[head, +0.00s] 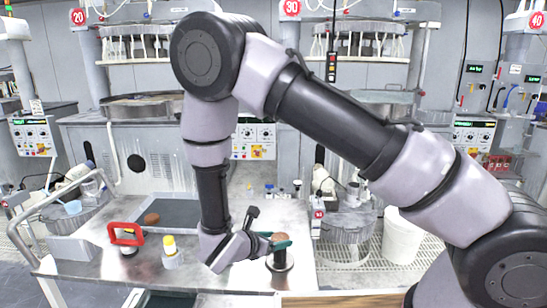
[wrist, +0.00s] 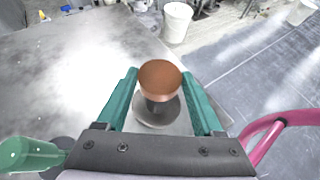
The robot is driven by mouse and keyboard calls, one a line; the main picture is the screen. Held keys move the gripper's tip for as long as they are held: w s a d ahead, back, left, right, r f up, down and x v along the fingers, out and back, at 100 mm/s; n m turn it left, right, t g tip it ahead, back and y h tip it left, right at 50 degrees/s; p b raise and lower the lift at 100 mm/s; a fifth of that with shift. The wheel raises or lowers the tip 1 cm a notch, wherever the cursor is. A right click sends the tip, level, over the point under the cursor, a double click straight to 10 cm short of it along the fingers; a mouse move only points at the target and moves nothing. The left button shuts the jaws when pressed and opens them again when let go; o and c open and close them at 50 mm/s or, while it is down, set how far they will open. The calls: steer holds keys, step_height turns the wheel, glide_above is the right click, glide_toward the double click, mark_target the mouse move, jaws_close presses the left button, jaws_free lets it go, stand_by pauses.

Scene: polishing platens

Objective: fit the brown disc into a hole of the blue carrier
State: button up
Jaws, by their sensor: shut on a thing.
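A brown disc (wrist: 160,76) sits between the teal fingers of my gripper (wrist: 161,80) in the wrist view. The fingers are shut on its sides. Below it shows a dark post on a round grey base (wrist: 172,118); I cannot tell whether the disc still touches the post. In the head view my gripper (head: 275,243) holds the disc (head: 281,238) at the top of this small stand (head: 281,260), near the right part of the steel table. I cannot make out the blue carrier clearly in either view.
A white bucket (head: 402,236) stands beyond the table's right edge.

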steer(key=shift+r, duration=3.3)
